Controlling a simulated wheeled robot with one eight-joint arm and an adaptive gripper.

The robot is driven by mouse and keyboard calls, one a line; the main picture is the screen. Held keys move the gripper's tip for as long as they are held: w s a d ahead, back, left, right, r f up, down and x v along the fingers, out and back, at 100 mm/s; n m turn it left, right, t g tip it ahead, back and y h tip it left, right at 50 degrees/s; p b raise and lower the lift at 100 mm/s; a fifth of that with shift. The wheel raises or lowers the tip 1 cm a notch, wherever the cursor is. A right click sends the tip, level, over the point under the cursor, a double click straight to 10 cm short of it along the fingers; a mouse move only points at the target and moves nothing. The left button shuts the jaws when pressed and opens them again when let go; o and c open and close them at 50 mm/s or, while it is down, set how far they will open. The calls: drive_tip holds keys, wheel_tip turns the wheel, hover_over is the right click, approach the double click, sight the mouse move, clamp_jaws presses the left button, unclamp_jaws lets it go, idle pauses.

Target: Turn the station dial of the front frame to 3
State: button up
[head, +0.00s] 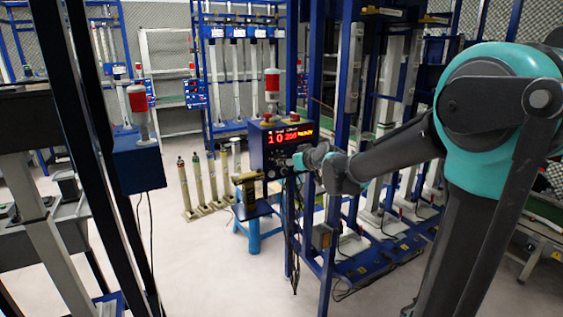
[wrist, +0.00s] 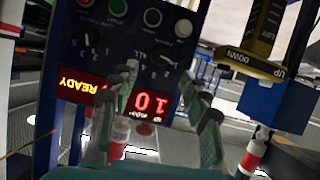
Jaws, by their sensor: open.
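The front frame's dark blue control box (head: 284,145) carries a red lit display reading 10 and a yellow lit word READY. In the wrist view the box (wrist: 120,20) appears upside down, with two black dials. One dial (wrist: 163,57) has a label ending in ALL and sits just beyond my fingertips, between them. The other dial (wrist: 88,40) is to the left. Which mark either pointer is on is too small to tell. My gripper (wrist: 158,76) is open and empty in front of the box face. In the head view my gripper (head: 296,160) partly covers the lower box face.
Red, green and white buttons line the panel. A red-and-white lamp (head: 272,82) stands above the box. A blue stool (head: 254,232) and thin posts (head: 190,195) stand nearby. Frame uprights are close to my arm.

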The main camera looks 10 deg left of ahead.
drive_tip(key=x, duration=0.7)
drive_tip(key=shift+w+a+f, duration=0.15)
drive_tip(key=shift+w+a, duration=0.05)
drive_tip(key=shift+w, duration=0.05)
drive_tip(key=shift+c, duration=0.6)
clamp_jaws()
